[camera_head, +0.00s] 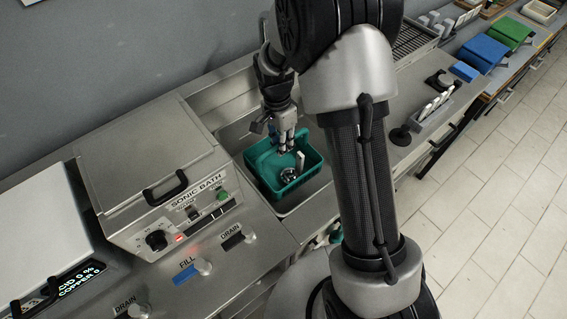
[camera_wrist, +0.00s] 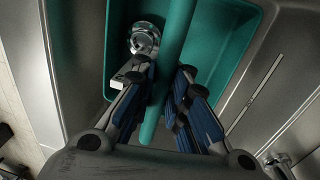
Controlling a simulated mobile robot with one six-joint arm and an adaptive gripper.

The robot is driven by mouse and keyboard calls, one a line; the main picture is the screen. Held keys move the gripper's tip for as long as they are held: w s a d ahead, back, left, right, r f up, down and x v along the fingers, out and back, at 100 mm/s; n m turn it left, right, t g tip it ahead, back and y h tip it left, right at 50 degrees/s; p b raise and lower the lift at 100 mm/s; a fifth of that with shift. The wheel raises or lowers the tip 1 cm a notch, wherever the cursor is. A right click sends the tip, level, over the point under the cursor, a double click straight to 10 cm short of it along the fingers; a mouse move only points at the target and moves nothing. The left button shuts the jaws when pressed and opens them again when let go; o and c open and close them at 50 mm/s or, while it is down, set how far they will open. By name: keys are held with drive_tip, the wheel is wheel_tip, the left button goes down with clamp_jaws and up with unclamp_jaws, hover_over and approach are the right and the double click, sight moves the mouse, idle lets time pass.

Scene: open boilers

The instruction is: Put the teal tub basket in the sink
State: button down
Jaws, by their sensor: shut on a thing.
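The teal tub basket (camera_head: 298,185) is inside or just above the grey metal sink (camera_head: 232,136); I cannot tell if it touches the bottom. In the wrist view, the basket's handle bar (camera_wrist: 178,30) runs between the fingers of my gripper (camera_wrist: 165,75), which is shut on it. In the head view, my gripper (camera_head: 285,138) reaches down from above at the basket's far side. A round metal part (camera_wrist: 144,38) lies in the basket, with a small pale piece beside it. The sink wall also shows in the wrist view (camera_wrist: 287,85).
The sonic bath (camera_head: 150,170), with its lid shut, stands left of the sink. Fill and drain knobs (camera_head: 203,265) line the counter's front.

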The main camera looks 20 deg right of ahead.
sight(284, 169)
wheel_tip(284, 169, down, 8)
drive_tip(key=shift+f+b, duration=0.1)
drive_tip(key=shift+b, duration=0.95)
drive_tip(key=c, duration=1.6)
unclamp_jaws()
drive_tip(key=shift+o, duration=0.2)
